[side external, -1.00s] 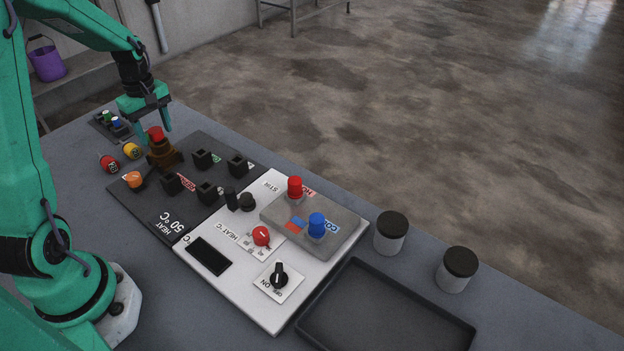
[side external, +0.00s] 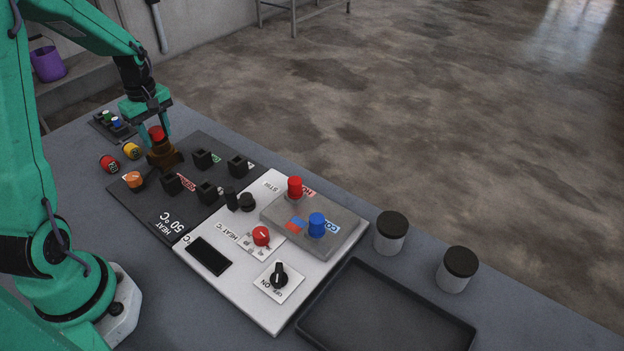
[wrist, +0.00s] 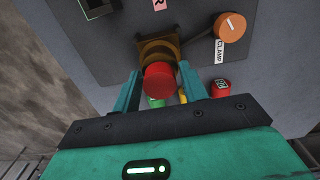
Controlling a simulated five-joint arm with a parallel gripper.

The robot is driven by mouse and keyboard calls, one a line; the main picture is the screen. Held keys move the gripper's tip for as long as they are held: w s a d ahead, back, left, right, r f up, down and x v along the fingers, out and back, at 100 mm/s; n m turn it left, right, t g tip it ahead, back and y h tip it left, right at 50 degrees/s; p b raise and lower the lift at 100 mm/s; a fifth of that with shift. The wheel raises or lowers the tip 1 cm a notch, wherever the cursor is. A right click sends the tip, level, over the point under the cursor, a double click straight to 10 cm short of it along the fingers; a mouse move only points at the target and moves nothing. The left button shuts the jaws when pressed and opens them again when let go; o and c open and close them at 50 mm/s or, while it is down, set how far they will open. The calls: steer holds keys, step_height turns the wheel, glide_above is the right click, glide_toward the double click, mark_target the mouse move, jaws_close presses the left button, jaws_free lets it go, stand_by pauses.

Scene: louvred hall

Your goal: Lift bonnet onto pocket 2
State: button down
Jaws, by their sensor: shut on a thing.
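A red-capped piece (side external: 156,133) stands upright in a brown, collar-like seat (side external: 163,157) at the far left corner of the dark panel. No part is marked as the bonnet. My gripper (side external: 154,124) is above the seat, its two teal fingers shut on the red piece; the wrist view shows the red top (wrist: 158,82) between the fingers, with the brown seat (wrist: 158,49) behind it. Several black square pockets (side external: 203,158) stand on the dark panel (side external: 160,215); their numbers cannot be read.
An orange knob (side external: 132,180) sits beside the seat. A red (side external: 109,163) and a yellow (side external: 131,151) round piece lie on the grey table nearby. A white panel with red and blue taps (side external: 316,225), two black-lidded jars (side external: 391,232) and an empty dark tray (side external: 390,310) are to the right.

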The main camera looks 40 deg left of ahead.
mark_target(159, 130)
steer(key=shift+s+d, duration=0.1)
steer(key=shift+s, duration=0.1)
steer(key=shift+r, duration=0.4)
steer(key=shift+w, duration=0.1)
steer(key=shift+r, duration=4.25)
steer(key=shift+w+d, duration=0.4)
steer(key=w+d+m, duration=0.3)
steer(key=w+d, duration=0.1)
steer(key=d, duration=0.4)
steer(key=w+d+r+m, duration=0.1)
steer(key=w+d+m, duration=0.2)
steer(key=d, duration=0.6)
steer(key=shift+w+d, duration=0.25)
steer(key=shift+w, duration=0.55)
